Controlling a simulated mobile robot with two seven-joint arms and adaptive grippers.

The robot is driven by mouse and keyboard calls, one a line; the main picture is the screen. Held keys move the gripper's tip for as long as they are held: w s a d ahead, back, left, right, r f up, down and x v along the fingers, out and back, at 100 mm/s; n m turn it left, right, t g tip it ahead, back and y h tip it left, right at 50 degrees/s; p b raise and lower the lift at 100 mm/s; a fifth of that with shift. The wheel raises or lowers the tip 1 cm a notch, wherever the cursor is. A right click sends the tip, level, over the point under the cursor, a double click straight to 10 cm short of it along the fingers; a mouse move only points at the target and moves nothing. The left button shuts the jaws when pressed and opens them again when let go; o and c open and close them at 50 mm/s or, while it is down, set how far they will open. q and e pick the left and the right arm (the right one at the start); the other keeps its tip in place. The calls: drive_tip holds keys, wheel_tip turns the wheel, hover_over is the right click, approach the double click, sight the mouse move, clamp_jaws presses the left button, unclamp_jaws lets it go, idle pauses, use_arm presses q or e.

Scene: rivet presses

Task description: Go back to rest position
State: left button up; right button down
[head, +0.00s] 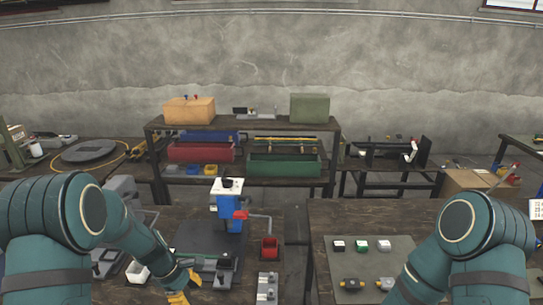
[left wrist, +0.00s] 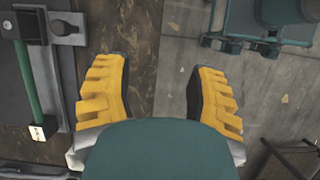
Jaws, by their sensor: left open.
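My left arm comes in from the left, and my left gripper (head: 184,287) with yellow fingers hangs low at the front of the left workbench (head: 187,218). In the left wrist view my left gripper (left wrist: 158,72) is open, its two yellow fingers wide apart with nothing between them. It is over the bench's edge, with grey floor under one finger. My right arm stands at the right; its gripper is out of view.
A blue rivet press (head: 228,208) stands on the left bench, with a red bin (head: 269,250) beside it. A grey mat (head: 372,262) on the right bench holds several small parts. A shelf (head: 242,128) with coloured bins stands behind. A gap separates the benches.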

use_arm(q)
drive_tip(key=s+d+f+m+y+b, duration=0.1)
drive_tip(key=s+d+f+m+b, duration=0.1)
drive_tip(key=s+f+m, duration=0.35)
drive_tip(key=s+d+f+m+b, duration=0.1)
drive_tip(key=s+d+f+m, duration=0.1)
drive_tip(key=f, duration=0.6)
drive_tip(key=s+d+f+m+t+b, duration=0.2)
drive_tip(key=s+d+f+m, duration=0.1)
drive_tip(key=s+d+m, duration=0.4)
drive_tip(key=shift+s+d+f+m+h+b, duration=0.2)
drive_tip(key=shift+s+d+m+h+b, duration=0.15)
drive_tip(key=shift+s, duration=0.5)
